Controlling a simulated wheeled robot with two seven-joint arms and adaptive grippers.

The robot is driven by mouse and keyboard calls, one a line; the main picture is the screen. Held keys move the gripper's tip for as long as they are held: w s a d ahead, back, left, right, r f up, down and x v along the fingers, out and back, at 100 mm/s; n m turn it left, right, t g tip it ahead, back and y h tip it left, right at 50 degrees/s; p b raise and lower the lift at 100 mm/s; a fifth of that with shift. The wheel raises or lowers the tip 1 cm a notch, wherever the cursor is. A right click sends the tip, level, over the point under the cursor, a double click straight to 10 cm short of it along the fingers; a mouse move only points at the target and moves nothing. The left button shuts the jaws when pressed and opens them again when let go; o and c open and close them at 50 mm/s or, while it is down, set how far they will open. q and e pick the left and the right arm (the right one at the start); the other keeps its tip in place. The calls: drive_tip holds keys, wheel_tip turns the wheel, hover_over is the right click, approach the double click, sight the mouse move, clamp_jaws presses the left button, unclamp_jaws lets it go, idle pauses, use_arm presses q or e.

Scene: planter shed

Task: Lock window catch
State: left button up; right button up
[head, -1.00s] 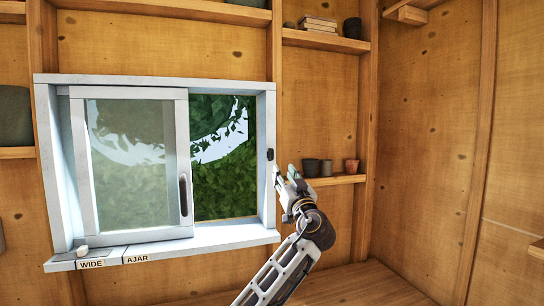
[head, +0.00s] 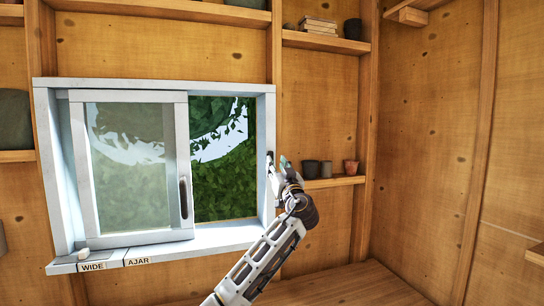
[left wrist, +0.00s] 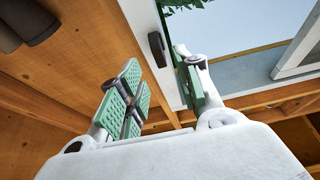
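The sliding window's glazed sash (head: 183,160) stands to the left, leaving the right part of the opening clear. The sash has a dark upright handle (head: 184,197). A small dark window catch (left wrist: 157,49) is on the right jamb of the white frame; in the head view my fingers partly cover it. My left gripper (head: 278,163) is beside that jamb. In the left wrist view its green-padded fingers (left wrist: 158,66) are apart, with the catch appearing between their tips. I cannot tell whether they touch it. My right gripper is not in view.
The sill (head: 215,240) carries WIDE and AJAR labels, with a small pale piece (head: 83,255) near WIDE. A shelf (head: 335,181) with small pots (head: 311,168) is close to the right of my gripper. A wooden bench (head: 345,285) lies below.

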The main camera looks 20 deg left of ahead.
sight(272, 156)
use_arm(q)
drive_tip(key=shift+x, duration=0.95)
drive_tip(key=shift+p+x, duration=0.75)
drive_tip(key=shift+x, duration=1.3)
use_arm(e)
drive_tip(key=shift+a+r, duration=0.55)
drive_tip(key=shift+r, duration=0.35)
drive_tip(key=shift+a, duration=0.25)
use_arm(q)
drive_tip(key=c, duration=0.7)
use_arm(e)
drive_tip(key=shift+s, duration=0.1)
